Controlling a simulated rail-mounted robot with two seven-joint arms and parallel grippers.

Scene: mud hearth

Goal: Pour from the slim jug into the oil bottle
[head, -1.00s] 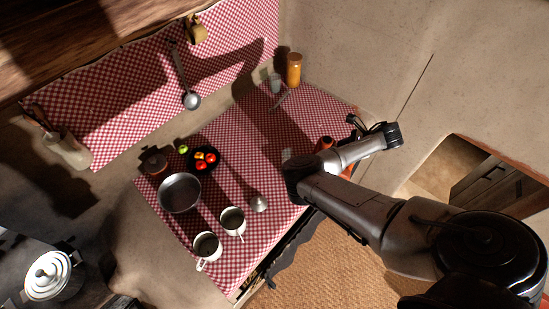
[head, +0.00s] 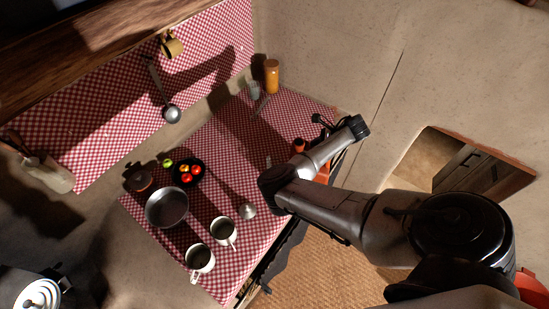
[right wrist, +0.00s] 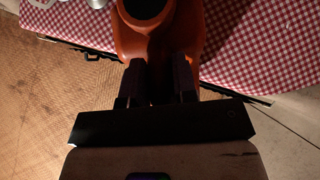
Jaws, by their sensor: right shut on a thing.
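An orange jug (head: 299,145), which looks to be the slim jug, is at the right edge of the checked counter, partly hidden behind my right arm. In the right wrist view the jug (right wrist: 205,30) stands between the fingers of my right gripper (right wrist: 160,75), its dark round mouth facing the camera. My right gripper is shut on it. An amber bottle or jar (head: 272,76) with a darker top stands upright at the back corner; I cannot tell whether it is the oil bottle. A small pale object (head: 268,160) lies left of the jug, too small to identify. My left gripper is out of view.
Two white mugs (head: 200,260), a metal pan (head: 167,207), a dark plate of fruit (head: 187,172) and a lidded brown pot (head: 140,178) stand on the left of the counter. A small glass (head: 254,90) is beside the amber bottle. The counter's middle is mostly clear.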

